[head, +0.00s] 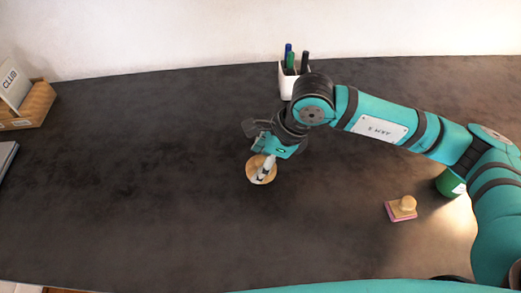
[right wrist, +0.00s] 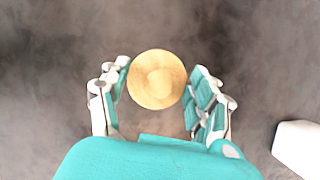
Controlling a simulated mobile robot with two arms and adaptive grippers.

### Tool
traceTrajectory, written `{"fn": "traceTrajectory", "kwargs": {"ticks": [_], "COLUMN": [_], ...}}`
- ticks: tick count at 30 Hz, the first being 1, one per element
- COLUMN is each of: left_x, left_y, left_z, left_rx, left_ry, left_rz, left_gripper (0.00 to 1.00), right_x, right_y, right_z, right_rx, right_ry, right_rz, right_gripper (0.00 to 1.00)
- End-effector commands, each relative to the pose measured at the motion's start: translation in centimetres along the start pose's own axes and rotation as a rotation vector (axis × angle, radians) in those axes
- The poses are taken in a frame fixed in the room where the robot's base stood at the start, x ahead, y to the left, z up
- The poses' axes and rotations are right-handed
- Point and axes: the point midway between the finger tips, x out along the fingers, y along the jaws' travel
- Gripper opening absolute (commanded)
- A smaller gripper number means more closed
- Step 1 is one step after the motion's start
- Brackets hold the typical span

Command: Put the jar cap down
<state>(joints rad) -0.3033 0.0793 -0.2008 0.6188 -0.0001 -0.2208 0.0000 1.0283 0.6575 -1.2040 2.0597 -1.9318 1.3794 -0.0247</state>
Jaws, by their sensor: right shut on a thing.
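The jar cap (head: 254,172) is a round, light wooden disc near the middle of the dark table in the head view. In the right wrist view the cap (right wrist: 157,80) shows a raised round knob in its centre. My right gripper (head: 264,168) points down at the cap and is shut on it, with a finger on each side in the right wrist view (right wrist: 158,76). The fingers cover part of the cap in the head view. I cannot tell whether the cap touches the table. My left gripper is not in view.
A white cup with pens (head: 289,84) stands at the back. A wooden stamp (head: 403,207) and a partly hidden green container (head: 450,184) are at right. A wooden box (head: 32,106) with a card and a grey flat thing (head: 6,156) are at left. The left-centre table is clear.

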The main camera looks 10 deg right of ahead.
Motion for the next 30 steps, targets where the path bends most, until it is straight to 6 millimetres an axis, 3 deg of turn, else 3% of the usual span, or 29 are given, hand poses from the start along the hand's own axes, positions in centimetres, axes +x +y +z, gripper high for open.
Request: {"fn": "traceTrajectory", "kwargs": {"ticks": [3,12,18,30], "left_x": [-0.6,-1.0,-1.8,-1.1], "left_y": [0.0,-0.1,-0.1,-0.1], "left_z": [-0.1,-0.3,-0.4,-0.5], "left_rx": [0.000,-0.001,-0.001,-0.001], "left_ry": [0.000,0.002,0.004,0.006], "left_rz": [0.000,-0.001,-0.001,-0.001], "left_gripper": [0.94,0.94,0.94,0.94], "right_x": [0.3,1.1,3.8,4.5], "right_y": [-2.2,-4.2,-4.0,-4.1], "right_z": [0.6,0.9,-0.3,-0.6], "right_rx": [0.001,0.001,0.000,-0.002], "right_ry": [0.001,0.001,0.001,0.000], "right_rz": [-0.001,0.003,0.004,0.001], "right_gripper": [0.41,0.41,0.41,0.41]}}
